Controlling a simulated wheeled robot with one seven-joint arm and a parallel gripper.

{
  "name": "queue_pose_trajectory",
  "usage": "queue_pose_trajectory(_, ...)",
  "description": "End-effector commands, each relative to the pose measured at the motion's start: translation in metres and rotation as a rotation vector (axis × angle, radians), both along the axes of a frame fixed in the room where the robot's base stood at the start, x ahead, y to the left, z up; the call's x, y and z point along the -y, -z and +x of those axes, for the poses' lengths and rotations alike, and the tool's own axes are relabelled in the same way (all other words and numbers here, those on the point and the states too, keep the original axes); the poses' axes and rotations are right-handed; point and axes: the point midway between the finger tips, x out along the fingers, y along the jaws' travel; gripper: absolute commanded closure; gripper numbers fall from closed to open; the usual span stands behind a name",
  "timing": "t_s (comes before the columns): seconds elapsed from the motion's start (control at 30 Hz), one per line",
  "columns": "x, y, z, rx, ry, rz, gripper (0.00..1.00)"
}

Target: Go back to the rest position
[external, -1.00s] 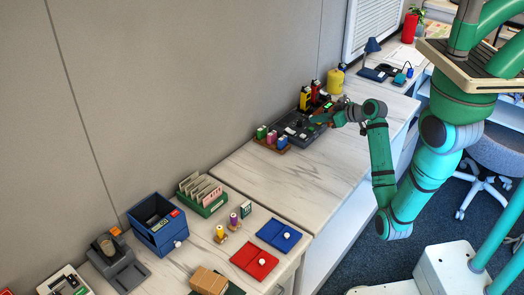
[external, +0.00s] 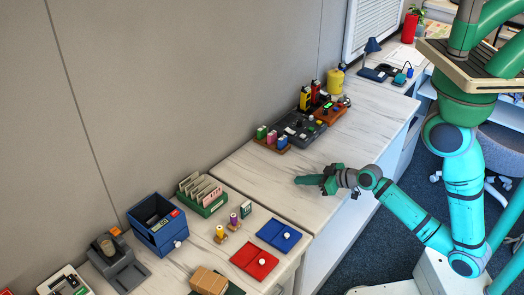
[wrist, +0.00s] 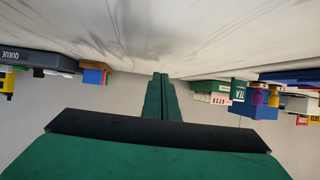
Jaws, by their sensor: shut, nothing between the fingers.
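My gripper (external: 297,180) is over the bare near part of the white table (external: 250,172), at the middle of the external view. Its green fingers point left and are shut together with nothing between them. In the wrist view the fingers (wrist: 160,100) also lie side by side, closed and empty. My arm reaches in from the right, held low across the table's front edge. I cannot tell the exact height of the fingertips above the table.
A dark grey device (external: 298,128) and a wooden rack with coloured blocks (external: 270,141) stand behind my gripper. To the left are a blue tray (external: 278,236), a red tray (external: 254,263), a green card box (external: 203,194) and a blue bin (external: 157,226). The table around the gripper is clear.

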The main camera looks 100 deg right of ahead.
Motion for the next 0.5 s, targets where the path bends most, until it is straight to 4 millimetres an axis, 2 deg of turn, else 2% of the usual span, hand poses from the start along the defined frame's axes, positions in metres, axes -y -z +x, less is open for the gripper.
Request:
queue_pose_trajectory(0.03, -0.021, 0.005, -0.002, -0.002, -0.027, -0.002, 1.00)
queue_pose_trajectory(0.23, -0.086, 0.007, -0.012, 0.018, -0.114, -0.035, 1.00)
queue_pose_trajectory(0.5, -0.179, -0.006, -0.035, 0.068, -0.285, -0.081, 1.00)
